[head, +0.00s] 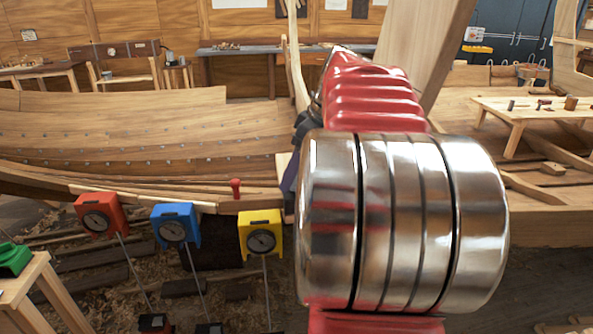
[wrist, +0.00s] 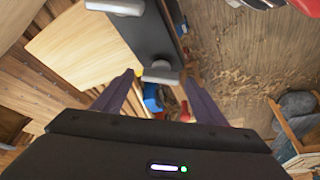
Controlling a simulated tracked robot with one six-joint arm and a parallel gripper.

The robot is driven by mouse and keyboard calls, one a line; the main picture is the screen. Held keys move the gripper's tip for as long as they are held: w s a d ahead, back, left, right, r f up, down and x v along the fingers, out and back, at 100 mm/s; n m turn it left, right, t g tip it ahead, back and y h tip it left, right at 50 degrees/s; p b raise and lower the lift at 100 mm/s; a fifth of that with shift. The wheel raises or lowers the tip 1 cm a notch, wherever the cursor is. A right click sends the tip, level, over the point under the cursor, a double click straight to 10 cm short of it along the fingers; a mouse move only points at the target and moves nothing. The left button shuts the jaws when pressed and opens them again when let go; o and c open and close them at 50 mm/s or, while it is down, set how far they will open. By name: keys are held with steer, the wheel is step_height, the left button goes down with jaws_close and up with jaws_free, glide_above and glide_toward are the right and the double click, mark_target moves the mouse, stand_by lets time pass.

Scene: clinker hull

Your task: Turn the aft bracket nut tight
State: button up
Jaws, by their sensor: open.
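In the wrist view a dark bracket plate (wrist: 143,35) runs along pale timber, with one silver nut (wrist: 161,72) near its lower end. A second silver fitting (wrist: 116,6) shows at the upper edge of the view. I cannot tell from the frames which of them is aft. My gripper (wrist: 159,74) is open, its two purple fingers either side of the lower nut. I see no clear contact, and their depth along the nut is unclear. In the head view my arm hides the bracket and nuts; only a purple sliver of my gripper (head: 290,187) shows.
The planked hull (head: 150,130) fills the left. A red dial box (head: 101,215), a blue one (head: 175,226) and a yellow one (head: 260,234) hang along its lower edge, above a littered floor. A small red peg (head: 235,188) stands nearby. A low tool table (head: 545,112) is right.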

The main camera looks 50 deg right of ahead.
steer(key=shift+a, duration=0.1)
steer(key=c, duration=1)
steer(key=shift+c, duration=0.2)
steer(key=shift+m, duration=0.3)
steer(key=m+h, duration=0.1)
steer(key=m, duration=0.2)
steer(key=shift+a+m+h, duration=0.1)
steer(key=shift+m+h, duration=0.2)
steer(key=shift+m, duration=0.1)
steer(key=shift+a+m+h, duration=0.1)
steer(key=shift+m+h, duration=0.7)
steer(key=shift+m, duration=1.3)
steer(key=o, duration=1)
